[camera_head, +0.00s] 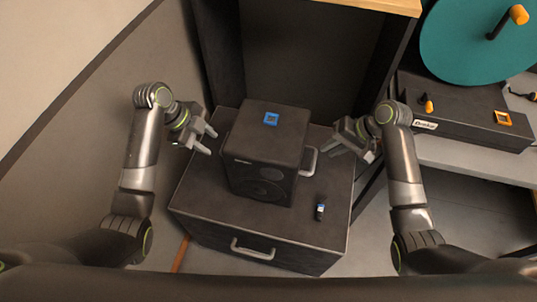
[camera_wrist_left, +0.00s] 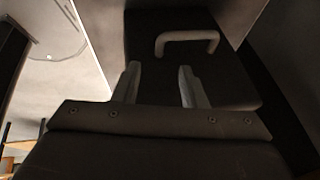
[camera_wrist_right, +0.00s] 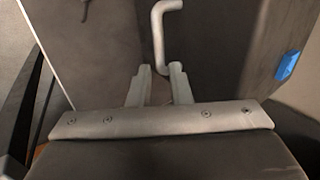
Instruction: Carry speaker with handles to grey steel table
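The speaker (camera_head: 262,150) is a black box with a blue square on top, standing upright on a dark drawer cabinet (camera_head: 225,225). Its right handle (camera_head: 308,162) is a pale bar; it also shows in the right wrist view (camera_wrist_right: 158,35). A pale handle (camera_wrist_left: 187,37) on a dark face, apparently the speaker's left handle, shows in the left wrist view. My left gripper (camera_head: 211,142) is open and empty, left of the speaker. My right gripper (camera_head: 328,151) is open and empty, close to the right handle. A grey table (camera_head: 455,152) stands at the right.
A teal disc (camera_head: 470,45) and a long black box (camera_head: 465,123) occupy the grey table's back. A dark open frame rises behind the speaker.

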